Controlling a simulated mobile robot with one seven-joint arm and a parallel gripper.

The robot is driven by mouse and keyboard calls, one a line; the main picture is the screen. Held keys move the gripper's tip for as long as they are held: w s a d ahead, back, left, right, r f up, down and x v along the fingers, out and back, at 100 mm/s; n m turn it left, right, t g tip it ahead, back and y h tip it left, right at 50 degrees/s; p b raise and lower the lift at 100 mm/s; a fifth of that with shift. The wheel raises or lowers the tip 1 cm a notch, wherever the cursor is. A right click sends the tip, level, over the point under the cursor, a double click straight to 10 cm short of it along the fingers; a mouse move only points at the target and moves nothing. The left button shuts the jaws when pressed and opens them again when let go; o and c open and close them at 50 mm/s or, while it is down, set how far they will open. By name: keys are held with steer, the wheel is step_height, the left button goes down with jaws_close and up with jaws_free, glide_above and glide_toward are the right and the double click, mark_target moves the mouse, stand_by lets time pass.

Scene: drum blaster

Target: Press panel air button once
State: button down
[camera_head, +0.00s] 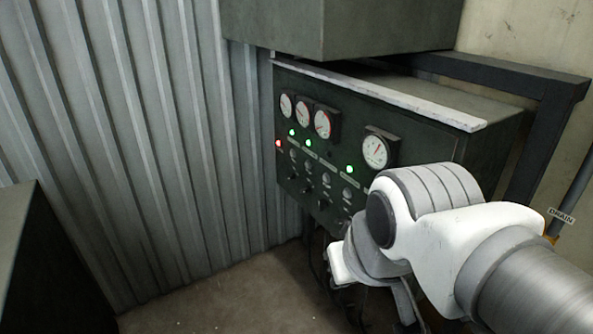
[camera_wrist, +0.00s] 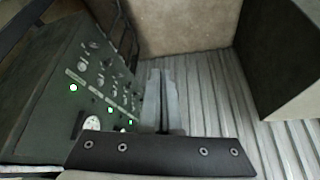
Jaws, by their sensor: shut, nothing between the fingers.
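The dark green control panel (camera_head: 340,137) stands at the centre of the head view, against the corrugated wall. It carries several white gauges, green lights, one red light (camera_head: 279,143) and rows of small knobs or buttons (camera_head: 326,180). I cannot read the labels, so I cannot tell which is the air button. In the wrist view the panel (camera_wrist: 45,110) is on the left, seen at a slant. My gripper (camera_wrist: 162,78) is shut and empty, apart from the panel face in that picture. In the head view my arm covers the panel's lower right part and the fingers are not clear.
A dark box (camera_head: 340,25) overhangs the panel top, and a dark frame (camera_head: 545,110) stands at its right. Hoses hang below the panel. A pipe with a DRAIN tag (camera_head: 561,216) is at the far right. A dark block (camera_head: 50,265) stands at left; floor between is clear.

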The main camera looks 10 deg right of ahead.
steer(key=shift+w, duration=0.1)
steer(key=w+d+f+m+t+b, duration=0.1)
steer(key=w+f+b, duration=0.1)
steer(key=w+f, duration=0.55)
steer(key=w+d+f+t+b, duration=0.1)
steer(key=w+f, duration=0.4)
steer(key=w, duration=0.5)
steer(key=w+d+f+n+t+h+b, duration=0.4)
steer(key=w+d+f+n+t+h, duration=0.2)
steer(key=w, duration=0.6)
steer(key=shift+w+d+f+t+h+b, duration=0.3)
steer(key=shift+d+f+t+h, duration=0.2)
steer(key=shift+d+f+t, duration=1.05)
steer(key=shift+d+r+g, duration=0.2)
steer(key=shift+d+g, duration=0.15)
steer(key=shift+g, duration=0.1)
steer(key=w+d, duration=0.3)
steer(key=d, duration=0.5)
steer(key=shift+b, duration=0.4)
